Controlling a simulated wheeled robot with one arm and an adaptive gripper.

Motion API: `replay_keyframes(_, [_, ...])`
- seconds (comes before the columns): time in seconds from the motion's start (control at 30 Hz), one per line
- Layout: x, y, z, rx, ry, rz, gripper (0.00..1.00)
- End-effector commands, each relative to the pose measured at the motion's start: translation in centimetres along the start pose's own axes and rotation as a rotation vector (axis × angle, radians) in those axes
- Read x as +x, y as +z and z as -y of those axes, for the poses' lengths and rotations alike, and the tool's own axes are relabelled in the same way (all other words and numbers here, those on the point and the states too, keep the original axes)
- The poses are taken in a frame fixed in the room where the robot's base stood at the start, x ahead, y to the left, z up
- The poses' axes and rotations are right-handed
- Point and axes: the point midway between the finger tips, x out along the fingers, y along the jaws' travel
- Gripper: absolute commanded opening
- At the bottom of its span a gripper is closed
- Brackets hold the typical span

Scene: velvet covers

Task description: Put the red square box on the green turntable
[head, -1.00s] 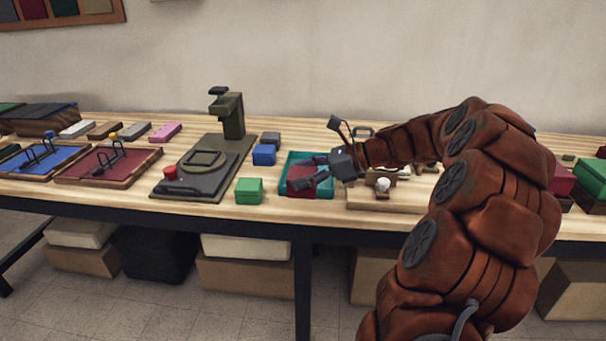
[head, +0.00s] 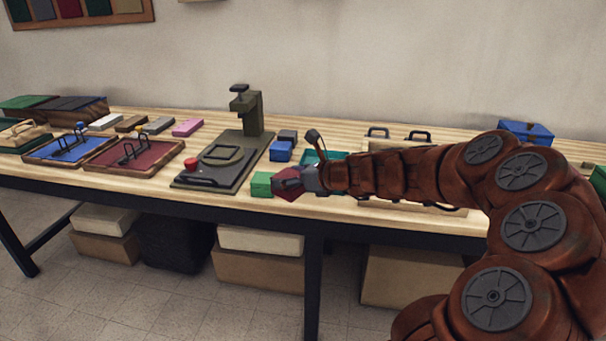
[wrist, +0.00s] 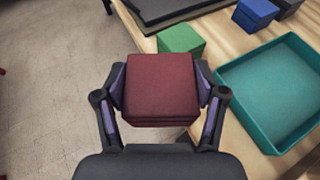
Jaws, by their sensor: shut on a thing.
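My gripper (wrist: 160,88) is shut on the red square box (wrist: 160,90), with one finger against each side of it. In the head view my gripper (head: 288,183) holds the red box (head: 296,190) near the table's front edge, right of the small green box (head: 262,184). The wrist view shows floor and the table edge below the held box. No turntable is plainly recognisable. An olive-green press-like stand (head: 216,170) with a square frame on its base and a red knob stands to the left.
The teal tray (wrist: 274,88) is empty in the wrist view. The small green box (wrist: 181,40) lies beyond the held box. A blue box (head: 281,151) and a dark grey box are behind. A maroon tray (head: 108,166) and a blue tray (head: 45,154) lie farther left.

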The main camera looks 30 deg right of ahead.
Motion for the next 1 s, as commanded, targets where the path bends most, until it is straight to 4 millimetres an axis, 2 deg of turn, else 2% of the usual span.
replay_keyframes(0.03, [0.7, 0.1, -0.8, 0.01, -0.011, 0.005, 0.31])
replay_keyframes(0.37, [4.5, -0.3, -3.0, 0.072, -0.163, 0.0, 0.31])
replay_keyframes(0.5, [6.0, -0.3, -4.5, 0.096, -0.227, -0.005, 0.31])
replay_keyframes(0.7, [7.9, 0.2, -6.6, 0.142, -0.341, 0.0, 0.31])
replay_keyframes(1.0, [9.8, 1.2, -9.2, 0.206, -0.501, 0.003, 0.31])
